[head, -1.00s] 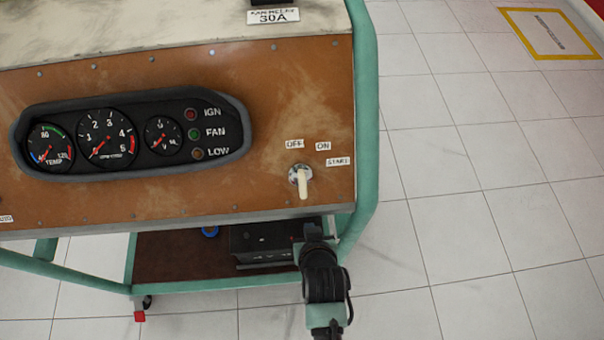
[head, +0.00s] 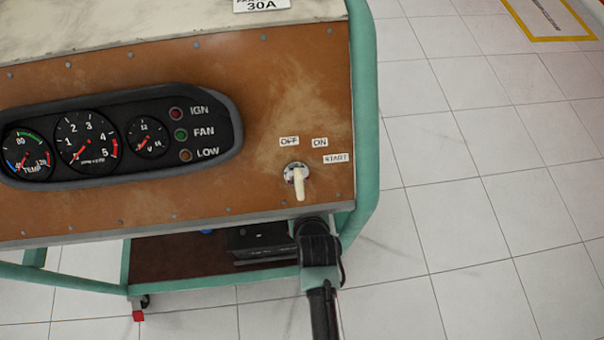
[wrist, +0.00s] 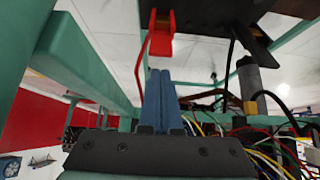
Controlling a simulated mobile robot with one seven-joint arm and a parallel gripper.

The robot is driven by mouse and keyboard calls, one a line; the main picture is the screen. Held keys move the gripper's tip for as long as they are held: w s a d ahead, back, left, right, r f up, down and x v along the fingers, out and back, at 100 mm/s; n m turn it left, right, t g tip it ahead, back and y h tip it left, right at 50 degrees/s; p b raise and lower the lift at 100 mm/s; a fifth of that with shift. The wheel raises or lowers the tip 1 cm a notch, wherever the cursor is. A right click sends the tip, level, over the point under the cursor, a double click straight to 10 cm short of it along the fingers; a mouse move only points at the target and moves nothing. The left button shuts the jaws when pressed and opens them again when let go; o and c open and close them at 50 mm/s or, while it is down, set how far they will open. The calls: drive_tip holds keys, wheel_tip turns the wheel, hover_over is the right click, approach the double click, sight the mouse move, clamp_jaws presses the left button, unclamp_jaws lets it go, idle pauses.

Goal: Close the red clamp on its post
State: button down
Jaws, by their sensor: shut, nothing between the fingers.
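In the wrist view a red part (wrist: 161,38), which looks like the red clamp, is at the top centre, by a dark plate. A red cable runs down from its left side. My gripper (wrist: 161,72) has its two blue fingers together, shut and empty. The fingertips appear just below the red part; I cannot tell whether they touch it. The post cannot be made out. In the head view a black battery-like box (head: 258,240) sits on the lower shelf. My arm reaches in beside it under the panel, and the fingers and clamp are hidden there.
The brown instrument panel (head: 200,150) overhangs the shelf (head: 165,262). A green frame tube (head: 364,120) stands close right of my arm. The wrist view shows loose coloured wires (wrist: 270,145) at the right and a green beam (wrist: 85,65) at the left. Tiled floor at right is clear.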

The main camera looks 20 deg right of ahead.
drive_tip(key=shift+b+x, duration=0.8)
drive_tip(key=shift+x, duration=2)
